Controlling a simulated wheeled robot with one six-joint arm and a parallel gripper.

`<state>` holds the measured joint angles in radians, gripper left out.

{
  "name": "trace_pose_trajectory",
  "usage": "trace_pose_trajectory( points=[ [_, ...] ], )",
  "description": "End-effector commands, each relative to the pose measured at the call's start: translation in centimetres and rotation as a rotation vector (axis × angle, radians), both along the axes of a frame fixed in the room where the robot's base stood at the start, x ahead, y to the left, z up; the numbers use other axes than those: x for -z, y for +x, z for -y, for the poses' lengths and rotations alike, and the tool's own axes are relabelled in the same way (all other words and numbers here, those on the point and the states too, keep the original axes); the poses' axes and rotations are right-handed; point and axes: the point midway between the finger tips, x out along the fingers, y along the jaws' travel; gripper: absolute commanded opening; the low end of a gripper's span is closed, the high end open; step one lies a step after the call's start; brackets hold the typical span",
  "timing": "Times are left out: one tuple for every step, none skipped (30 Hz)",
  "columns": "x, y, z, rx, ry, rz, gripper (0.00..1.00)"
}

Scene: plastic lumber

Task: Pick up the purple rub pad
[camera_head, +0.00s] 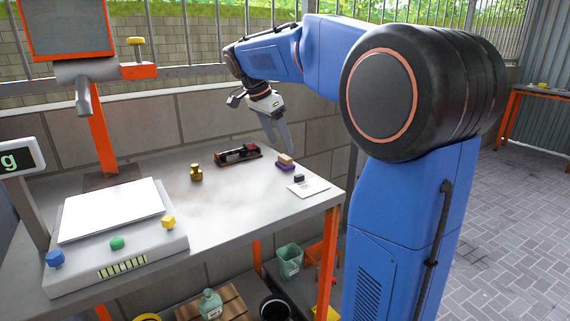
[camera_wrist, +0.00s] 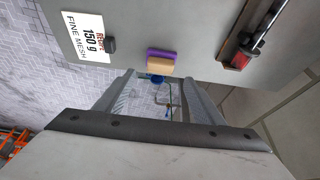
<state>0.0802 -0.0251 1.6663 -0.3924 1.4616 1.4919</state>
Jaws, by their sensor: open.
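The purple rub pad (camera_head: 286,168) lies on the grey table near its right end, with a tan block (camera_head: 285,158) against it. In the wrist view the purple pad (camera_wrist: 161,54) shows as a strip beside the tan block (camera_wrist: 158,68), just beyond the fingertips. My gripper (camera_head: 279,147) points down above the table, close to the pad and block. In the wrist view its jaws (camera_wrist: 158,78) are spread and empty, apart from both. The exact height above the pad is hard to tell.
A white card (camera_head: 310,188) with a small dark piece lies right of the pad. A black-and-red tool in a tray (camera_head: 238,154) and a brass weight (camera_head: 196,173) stand left. A scale (camera_head: 115,230) fills the left end. The table's front middle is clear.

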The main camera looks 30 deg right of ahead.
Motion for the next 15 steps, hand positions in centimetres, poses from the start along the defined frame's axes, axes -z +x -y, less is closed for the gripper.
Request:
trace_pose_trajectory(
  points=[
    [0.3, 0.0, 0.1, 0.001, 0.000, -0.002, 0.62],
    [0.6, 0.0, 0.2, 0.001, 0.000, -0.002, 0.62],
    [1.1, 0.0, 0.3, 0.000, 0.000, -0.002, 0.62],
    [1.5, 0.0, 0.4, 0.000, 0.000, -0.002, 0.62],
    [2.0, -0.1, 0.5, 0.001, 0.000, -0.003, 0.62],
    [2.5, -0.1, 0.7, 0.001, 0.000, -0.003, 0.62],
    [3.0, -0.1, 0.8, 0.001, 0.000, -0.003, 0.62],
    [3.3, 0.0, 0.9, 0.001, 0.000, -0.003, 0.62],
    [3.7, 0.0, 1.1, 0.002, 0.000, -0.002, 0.62],
    [4.0, 0.0, 1.2, 0.002, 0.000, -0.001, 0.62],
    [4.3, 0.0, 1.3, 0.002, 0.000, -0.001, 0.62],
    [4.5, 0.0, 1.4, 0.001, 0.000, -0.002, 0.62],
    [4.7, 0.0, 1.5, 0.001, 0.000, -0.002, 0.62],
    [4.8, 0.0, 1.5, 0.000, 0.000, -0.001, 0.62],
    [4.8, 0.0, 1.5, 0.000, 0.000, -0.001, 0.62]
  ],
)
